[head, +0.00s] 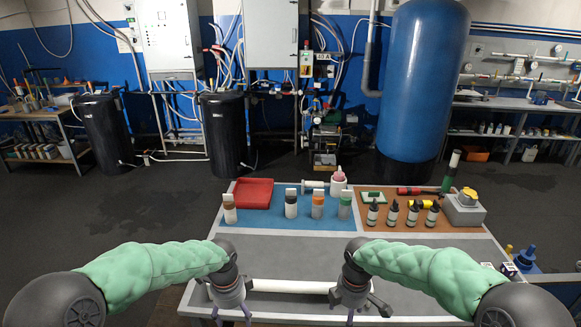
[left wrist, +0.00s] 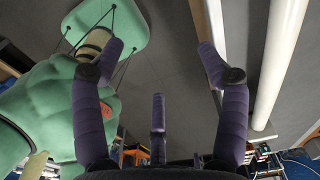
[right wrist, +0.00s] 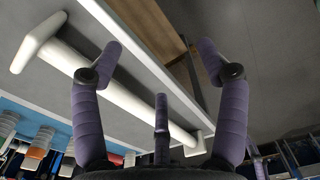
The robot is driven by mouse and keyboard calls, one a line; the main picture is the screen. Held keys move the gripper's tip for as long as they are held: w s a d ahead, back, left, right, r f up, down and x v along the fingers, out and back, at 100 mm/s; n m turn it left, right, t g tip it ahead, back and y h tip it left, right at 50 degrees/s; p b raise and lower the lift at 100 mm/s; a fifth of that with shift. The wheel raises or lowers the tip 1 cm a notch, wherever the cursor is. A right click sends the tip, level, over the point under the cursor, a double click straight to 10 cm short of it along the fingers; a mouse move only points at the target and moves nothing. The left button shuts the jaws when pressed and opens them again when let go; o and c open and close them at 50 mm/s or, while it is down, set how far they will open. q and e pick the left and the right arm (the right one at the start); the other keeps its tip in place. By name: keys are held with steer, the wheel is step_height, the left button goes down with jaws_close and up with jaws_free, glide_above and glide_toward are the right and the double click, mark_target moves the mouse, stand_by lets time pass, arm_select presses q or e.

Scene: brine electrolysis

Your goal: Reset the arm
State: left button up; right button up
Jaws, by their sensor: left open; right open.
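My left gripper (head: 232,316) is over the front left edge of the work table (head: 300,250). Its fingers stand apart in the left wrist view (left wrist: 162,55), with nothing between them. My right gripper (head: 349,314) is over the front edge to the right. Its fingers also stand apart and hold nothing in the right wrist view (right wrist: 160,55). A white bar (head: 290,287) runs along the table's front, between the two grippers in the head view. The bar also shows in the left wrist view (left wrist: 279,60) and the right wrist view (right wrist: 115,92).
A blue funnel (head: 525,256) is at the right. The grey front half is mostly clear.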

arm_select(q)
steer(key=s+d+f+n+h, duration=0.2)
steer(key=s+f+n, duration=0.25)
steer(key=f, duration=0.45)
steer(key=s+d+f+n+h, duration=0.1)
steer(key=s+d+f+n, duration=0.3)
steer(key=f, duration=0.5)
arm_select(e)
steer(key=s+a+f+m+y, duration=0.2)
steer(key=s+f+m, duration=0.2)
steer(key=f, duration=0.5)
steer(key=s+a+f+m+y, duration=0.1)
steer(key=s+a+f+m, duration=0.25)
steer(key=f, duration=0.55)
arm_select(q)
steer(key=s+f+n, duration=0.8)
steer(key=s+n, duration=0.3)
steer(key=shift+s+a+f+n+h, duration=0.25)
steer(key=shift+s+a+n+h, duration=0.05)
steer(key=shift+s+a+n, duration=0.05)
arm_select(e)
steer(key=s+f+m, duration=0.8)
steer(key=s+m, duration=0.3)
steer(key=s, duration=0.1)
steer(key=shift+s+f+y, duration=0.3)
steer(key=shift+s+f, duration=0.05)
steer(key=shift+f, duration=0.05)
